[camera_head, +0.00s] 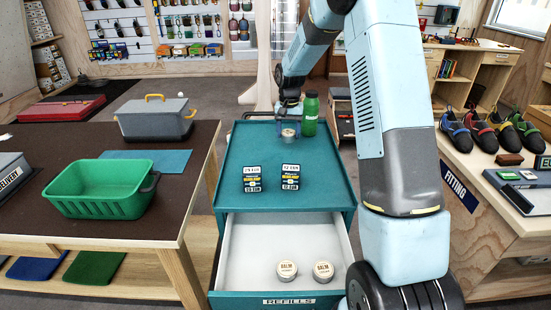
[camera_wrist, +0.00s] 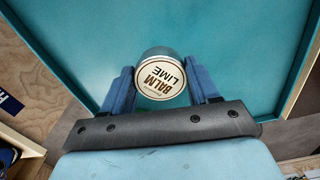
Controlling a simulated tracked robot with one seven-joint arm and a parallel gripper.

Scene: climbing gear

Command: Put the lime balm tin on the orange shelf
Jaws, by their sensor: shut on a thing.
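The lime balm tin (camera_wrist: 160,78) is round, with a cream lid reading "BALM LIME" in the wrist view. My gripper (camera_wrist: 162,88) is shut on it, one blue finger at each side. In the head view the tin (camera_head: 288,133) is at the far end of the teal cabinet top (camera_head: 262,158), below my gripper (camera_head: 288,124). I cannot tell whether it touches the top or is held just above it. I do not see an orange shelf in either view.
A green bottle (camera_head: 310,114) stands close right of the tin. The open drawer (camera_head: 285,235) holds two balm tins (camera_head: 287,270). A green basket (camera_head: 100,190) is on the left table; climbing shoes (camera_head: 482,130) are at right.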

